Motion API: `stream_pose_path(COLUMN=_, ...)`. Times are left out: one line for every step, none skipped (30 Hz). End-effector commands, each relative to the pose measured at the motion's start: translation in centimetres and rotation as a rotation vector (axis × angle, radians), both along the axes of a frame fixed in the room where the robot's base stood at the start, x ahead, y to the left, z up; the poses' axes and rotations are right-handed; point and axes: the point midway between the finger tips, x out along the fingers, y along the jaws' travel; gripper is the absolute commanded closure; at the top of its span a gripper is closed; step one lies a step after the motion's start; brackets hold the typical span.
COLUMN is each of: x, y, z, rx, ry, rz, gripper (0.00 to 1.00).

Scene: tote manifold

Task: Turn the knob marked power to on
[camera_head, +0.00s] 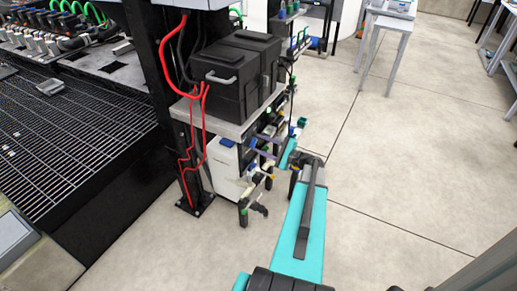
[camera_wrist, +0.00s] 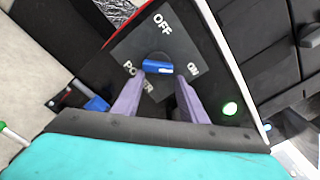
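The power knob (camera_wrist: 157,66) is blue with a pale strip and sits on a dark square plate (camera_wrist: 128,48) in the wrist view. The plate reads OFF at the top, ON at the right and POWER at the lower left. The knob's bar lies roughly across the picture; which label it points to is unclear. My gripper (camera_wrist: 159,77) has its two purple fingers apart, one on each side of the knob. Small gaps seem to show, but I cannot tell whether either finger touches it. In the head view, the knob is too small to make out.
A dark grating (camera_head: 70,130) lies left. Open floor (camera_head: 400,170) is on the right.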

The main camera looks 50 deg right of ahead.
Motion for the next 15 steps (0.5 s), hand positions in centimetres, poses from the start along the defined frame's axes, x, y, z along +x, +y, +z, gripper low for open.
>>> stream_pose_path(x=-0.02, y=1.96, z=0.58, rx=0.01, ry=-0.013, rz=0.052, gripper=0.45)
stream_pose_path(x=-0.03, y=1.97, z=0.56, rx=0.009, ry=-0.013, rz=0.053, gripper=0.45)
stream_pose_path(x=-0.03, y=1.98, z=0.55, rx=0.009, ry=-0.013, rz=0.053, gripper=0.45)
stream_pose_path(x=-0.03, y=2.0, z=0.53, rx=0.009, ry=-0.013, rz=0.053, gripper=0.45)
stream_pose_path(x=-0.03, y=2.0, z=0.52, rx=0.009, ry=-0.012, rz=0.053, gripper=0.45)
stream_pose_path(x=-0.04, y=2.01, z=0.5, rx=0.009, ry=-0.011, rz=0.053, gripper=0.45)
stream_pose_path(x=-0.05, y=2.01, z=0.49, rx=0.01, ry=-0.011, rz=0.053, gripper=0.45)
stream_pose_path(x=-0.05, y=2.02, z=0.48, rx=0.01, ry=-0.011, rz=0.053, gripper=0.45)
stream_pose_path(x=-0.08, y=2.01, z=0.47, rx=0.01, ry=-0.011, rz=0.053, gripper=0.45)
stream_pose_path(x=-0.11, y=2.01, z=0.46, rx=0.01, ry=-0.011, rz=0.053, gripper=0.45)
stream_pose_path(x=-0.17, y=1.99, z=0.46, rx=0.01, ry=-0.011, rz=0.053, gripper=0.45)
stream_pose_path(x=-0.27, y=1.96, z=0.44, rx=0.01, ry=-0.01, rz=0.052, gripper=0.45)
stream_pose_path(x=-0.39, y=1.93, z=0.44, rx=0.01, ry=-0.01, rz=0.052, gripper=0.45)
stream_pose_path(x=-0.53, y=1.9, z=0.44, rx=0.01, ry=-0.01, rz=0.052, gripper=0.45)
stream_pose_path(x=-0.76, y=1.79, z=0.42, rx=0.01, ry=-0.01, rz=0.051, gripper=0.45)
